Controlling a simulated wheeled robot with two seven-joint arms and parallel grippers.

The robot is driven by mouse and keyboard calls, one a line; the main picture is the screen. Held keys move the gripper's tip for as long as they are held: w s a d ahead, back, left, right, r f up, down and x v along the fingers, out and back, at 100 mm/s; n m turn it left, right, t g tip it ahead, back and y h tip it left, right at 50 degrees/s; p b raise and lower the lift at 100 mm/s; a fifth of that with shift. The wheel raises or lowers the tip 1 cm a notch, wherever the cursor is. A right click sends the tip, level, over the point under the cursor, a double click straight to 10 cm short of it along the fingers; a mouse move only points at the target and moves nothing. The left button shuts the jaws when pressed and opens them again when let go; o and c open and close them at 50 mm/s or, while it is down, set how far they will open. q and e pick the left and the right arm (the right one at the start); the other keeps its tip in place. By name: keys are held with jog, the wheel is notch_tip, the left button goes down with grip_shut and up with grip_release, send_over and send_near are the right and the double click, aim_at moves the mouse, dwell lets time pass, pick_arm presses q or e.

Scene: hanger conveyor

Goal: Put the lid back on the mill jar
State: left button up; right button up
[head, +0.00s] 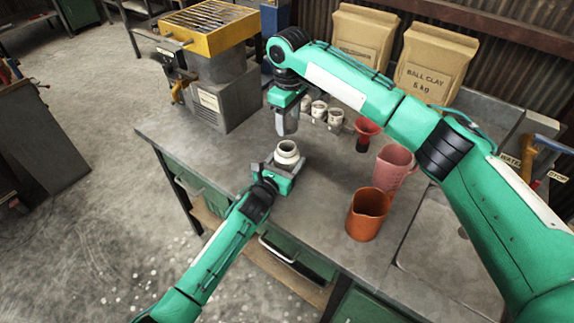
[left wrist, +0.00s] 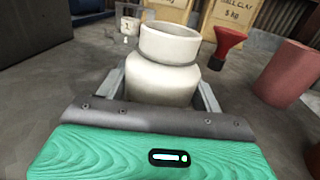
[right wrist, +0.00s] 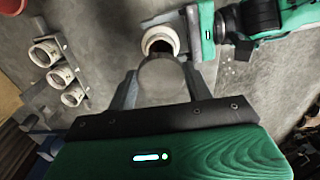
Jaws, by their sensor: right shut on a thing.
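The white mill jar (head: 287,150) stands upright and uncovered on the grey bench; it also shows in the left wrist view (left wrist: 165,75). Its dark opening shows in the right wrist view (right wrist: 161,42). My left gripper (head: 283,163) is low at the jar, with one finger on each side of its body, open around it. My right gripper (head: 287,122) points down above the jar, apart from it. It is shut on a round grey piece, seemingly the lid (right wrist: 163,80), which overlaps the near side of the jar's mouth in the right wrist view.
Several small white cups (head: 320,110) stand in a rack behind. A red funnel (head: 366,130), a pink jug (head: 392,168) and an orange jug (head: 368,214) stand to the right. A yellow-topped machine (head: 210,60) and clay bags (head: 435,62) are at the back. The bench's left front is clear.

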pick_arm(q)
jog(key=shift+c, duration=1.3)
pick_arm(e)
send_over(289, 147)
jog(key=shift+a+f, duration=0.1)
jog(key=shift+f, duration=2.4)
jog(key=shift+f, duration=0.9)
jog(key=shift+f, duration=0.5)
